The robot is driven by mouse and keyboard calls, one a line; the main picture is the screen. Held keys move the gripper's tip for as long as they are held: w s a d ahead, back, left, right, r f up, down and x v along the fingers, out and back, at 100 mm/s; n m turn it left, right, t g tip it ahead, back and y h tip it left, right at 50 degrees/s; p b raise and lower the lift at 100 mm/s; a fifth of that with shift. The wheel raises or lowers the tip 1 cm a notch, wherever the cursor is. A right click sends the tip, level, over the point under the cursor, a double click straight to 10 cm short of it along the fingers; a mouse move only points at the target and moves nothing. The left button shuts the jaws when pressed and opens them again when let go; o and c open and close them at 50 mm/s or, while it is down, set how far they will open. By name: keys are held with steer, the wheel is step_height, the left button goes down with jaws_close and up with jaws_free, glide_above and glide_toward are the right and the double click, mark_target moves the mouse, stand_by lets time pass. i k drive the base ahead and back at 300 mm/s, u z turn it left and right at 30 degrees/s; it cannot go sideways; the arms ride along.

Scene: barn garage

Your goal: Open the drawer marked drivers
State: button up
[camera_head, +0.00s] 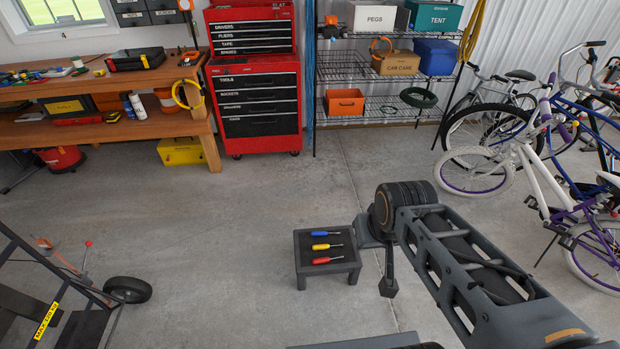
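The drawer marked DRIVERS (270,27) is the top labelled drawer in the upper red tool chest (207,30). It has a black front and looks shut. Below it are drawers marked PLIERS, TAPE and a further label that is hard to read. The upper chest stands on a lower red cabinet (292,140) with several black drawers, all looking shut. My gripper (388,287) hangs low over the floor at the right of the small stool, far from the chest. Its fingers are too unclear to tell open from shut, and I see nothing held.
A small dark stool (300,264) bears blue, yellow and red screwdrivers. A wooden workbench (100,131) stands left of the chest, wire shelves (385,112) right. Bicycles (560,170) fill the right side. A hand truck (60,262) is at lower left. Floor before the chest is clear.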

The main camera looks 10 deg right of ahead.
mark_target(223, 26)
steer(key=u, duration=0.35)
steer(key=k, duration=0.5)
steer(key=u, duration=0.7)
steer(key=i, duration=3.55)
steer(key=z, duration=0.5)
